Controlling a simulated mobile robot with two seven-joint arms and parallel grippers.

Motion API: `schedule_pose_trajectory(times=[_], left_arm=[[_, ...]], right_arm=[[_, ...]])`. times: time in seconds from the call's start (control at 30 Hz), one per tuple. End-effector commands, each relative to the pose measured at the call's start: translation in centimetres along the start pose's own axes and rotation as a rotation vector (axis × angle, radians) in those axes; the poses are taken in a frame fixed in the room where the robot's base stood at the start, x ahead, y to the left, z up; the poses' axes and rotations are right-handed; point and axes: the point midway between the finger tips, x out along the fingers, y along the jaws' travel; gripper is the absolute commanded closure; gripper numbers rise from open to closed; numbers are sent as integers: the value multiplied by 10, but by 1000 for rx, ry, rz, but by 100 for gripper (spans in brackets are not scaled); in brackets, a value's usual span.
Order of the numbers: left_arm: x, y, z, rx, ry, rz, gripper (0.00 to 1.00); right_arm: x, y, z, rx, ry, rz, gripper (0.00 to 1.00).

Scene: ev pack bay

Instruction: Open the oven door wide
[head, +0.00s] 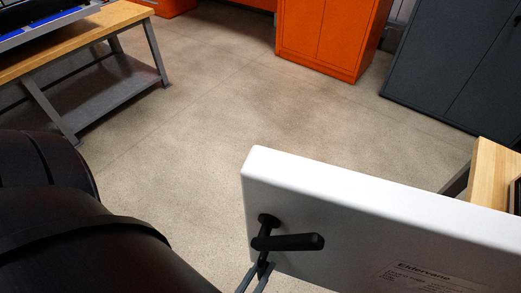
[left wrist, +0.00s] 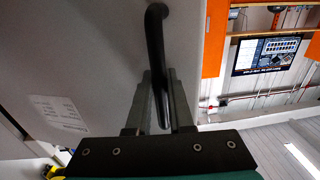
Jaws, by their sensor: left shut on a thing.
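The white oven door (head: 375,222) stands upright at the lower right of the head view, with a printed label (head: 428,279) on its face. Its black handle (head: 298,242) sticks out near the door's left edge. My left gripper (head: 262,270) is at the handle, mostly cut off by the bottom of the picture. In the left wrist view the door (left wrist: 85,55) fills the left half, and the black handle (left wrist: 157,45) runs down between the fingers of my left gripper (left wrist: 160,85), which is shut on it. The oven's body does not clearly show. My right gripper is out of view.
A wood-topped workbench (head: 75,42) stands at the upper left. Orange cabinets (head: 330,35) and a dark grey cabinet (head: 455,65) stand at the back. A wooden top (head: 492,172) shows behind the door at right. The concrete floor (head: 215,110) between them is clear.

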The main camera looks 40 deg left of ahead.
Motion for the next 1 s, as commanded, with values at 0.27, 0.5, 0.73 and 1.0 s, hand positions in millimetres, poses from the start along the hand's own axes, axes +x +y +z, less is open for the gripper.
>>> schedule_pose_trajectory(times=[0.27,0.5,0.73,1.0], left_arm=[[0,-2,0,1,-1,-4,75],[0,-1,0,0,-1,-1,68],[0,0,0,0,-1,0,68],[-13,0,2,0,-5,1,68]], right_arm=[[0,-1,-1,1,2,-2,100],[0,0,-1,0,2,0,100],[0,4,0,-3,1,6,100],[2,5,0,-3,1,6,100]])
